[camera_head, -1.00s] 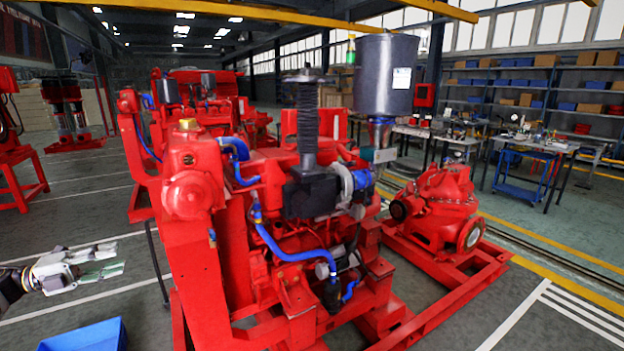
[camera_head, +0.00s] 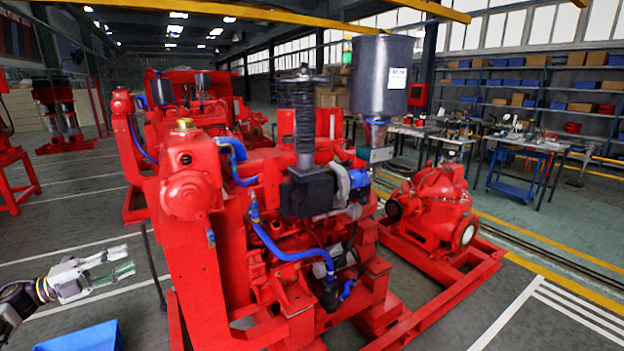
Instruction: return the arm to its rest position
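My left gripper (camera_head: 129,260) comes in from the left edge of the head view. Its two pale fingers point right and stand apart, with nothing visible between them. It is in the air to the left of the red diesel pumpset (camera_head: 205,260) and does not appear to touch it. A blue bin (camera_head: 85,338) shows below it at the bottom edge, only partly in view. My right gripper is not in view.
The red pumpset fills the middle, with a dark grey canister (camera_head: 381,75) on top and a red pump (camera_head: 435,210) at right. A thin dark post (camera_head: 152,265) stands between my gripper and the engine. Workbenches (camera_head: 530,147) and shelves (camera_head: 540,85) stand behind.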

